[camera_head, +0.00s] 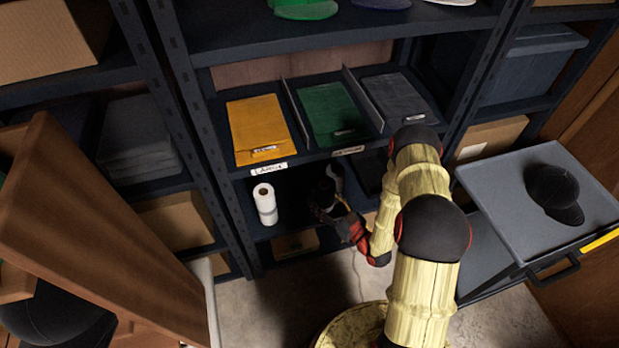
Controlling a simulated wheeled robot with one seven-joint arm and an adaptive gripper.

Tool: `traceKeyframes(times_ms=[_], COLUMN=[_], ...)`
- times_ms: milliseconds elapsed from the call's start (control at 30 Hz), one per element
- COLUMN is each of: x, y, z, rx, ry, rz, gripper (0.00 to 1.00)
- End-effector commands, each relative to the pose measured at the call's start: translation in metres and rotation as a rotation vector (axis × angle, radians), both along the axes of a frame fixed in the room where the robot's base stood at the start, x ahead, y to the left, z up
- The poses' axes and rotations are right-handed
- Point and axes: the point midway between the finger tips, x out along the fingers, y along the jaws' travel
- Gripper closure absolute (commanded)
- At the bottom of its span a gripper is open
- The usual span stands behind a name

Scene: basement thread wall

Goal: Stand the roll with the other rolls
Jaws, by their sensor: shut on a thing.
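A white roll (265,204) stands upright on the lower shelf, below the labelled bins, at the left. My gripper (328,206) reaches into the same shelf opening, to the right of the white roll and apart from it. It is shut on a dark roll (325,190), which looks roughly upright. A greyish round thing (336,174), perhaps another roll, shows just behind the dark roll. Shadow hides the fingertips in part, and I cannot tell whether the dark roll touches the shelf board.
Above, a shelf holds yellow (258,125), green (330,112) and grey (393,100) folded stacks between thin dividers. A grey cart (500,190) with a black cap (555,190) stands at the right. A wooden board (95,225) juts in at the left. Shelf uprights flank the opening.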

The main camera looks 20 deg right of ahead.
Motion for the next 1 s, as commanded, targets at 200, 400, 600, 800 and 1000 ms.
traceKeyframes(times_ms=[200, 400, 600, 800, 1000], x=[0.015, 0.057, 0.095, 0.118, 0.127], y=[0.009, 0.021, 0.031, 0.037, 0.039], z=[-0.014, -0.034, -0.061, -0.088, -0.096], rx=[-0.002, -0.002, -0.001, 0.0, -0.001], ry=[-0.004, -0.005, -0.004, -0.003, -0.004], rz=[0.014, 0.014, 0.012, 0.01, 0.01], gripper=[0.79, 0.79, 0.79, 0.79, 0.79])
